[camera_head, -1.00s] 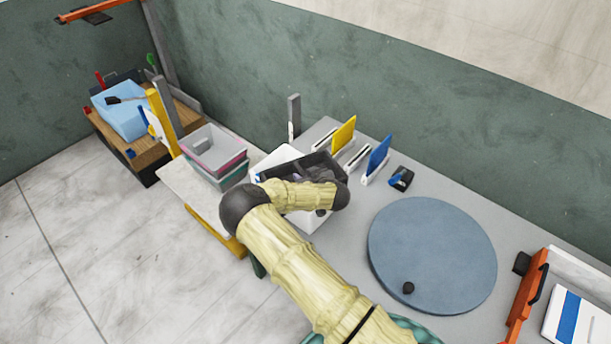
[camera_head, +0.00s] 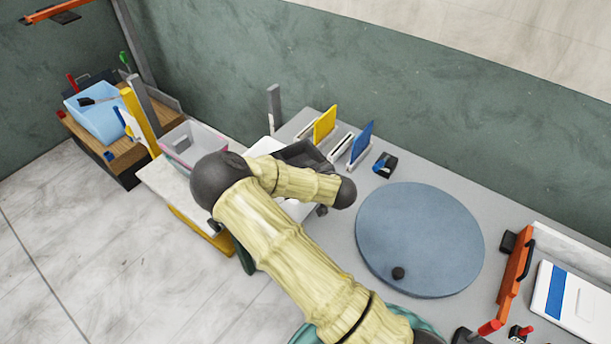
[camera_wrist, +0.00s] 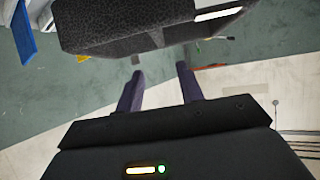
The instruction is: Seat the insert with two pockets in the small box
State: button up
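My gripper (camera_wrist: 159,70) shows in the wrist view with its two dark fingers apart and nothing visible between them. A dark, speckled foam-like piece (camera_wrist: 110,32) lies just beyond the fingertips, at the top of that view. A white opening or surface shows at its right end; I cannot make out its pockets. In the head view a dark grey open piece (camera_head: 303,152) sits behind my forearm on the work table, partly hidden. White surfaces show beside and below it; I cannot tell whether one is the small box. My gripper is hidden there by my arm.
A pink-rimmed box with a grey inside (camera_head: 197,135) stands left on a white-topped stand. Yellow (camera_head: 325,124) and blue (camera_head: 361,143) panels stand behind the dark piece. A round blue-grey disc (camera_head: 420,235) with a black knob lies right. An orange-framed item (camera_head: 516,268) is further right.

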jog(key=v, duration=0.2)
jog(key=shift+s+d+r, duration=0.1)
jog(key=shift+s+r, duration=0.05)
jog(key=shift+s, duration=0.1)
jog(key=shift+d, duration=0.1)
dwell(0.4)
jog(key=s+d+r+m+g+h, duration=0.1)
jog(key=s+d+m+h, duration=0.15)
jog(key=d, duration=0.35)
jog(key=s+d+r+m+h, duration=0.1)
jog(key=d+r+m+h, duration=0.1)
jog(key=d+m+h, duration=0.35)
jog(key=s+r+n+g+y, duration=0.1)
jog(key=s+r+g, duration=0.2)
jog(key=s, duration=0.6)
jog(key=s+d+r+n+g+y, duration=0.1)
jog(key=s+r+g, duration=0.3)
jog(key=s, duration=0.6)
jog(key=shift+s+d+r, duration=0.2)
jog(key=shift+d+r, duration=0.05)
jog(key=shift+r, duration=0.5)
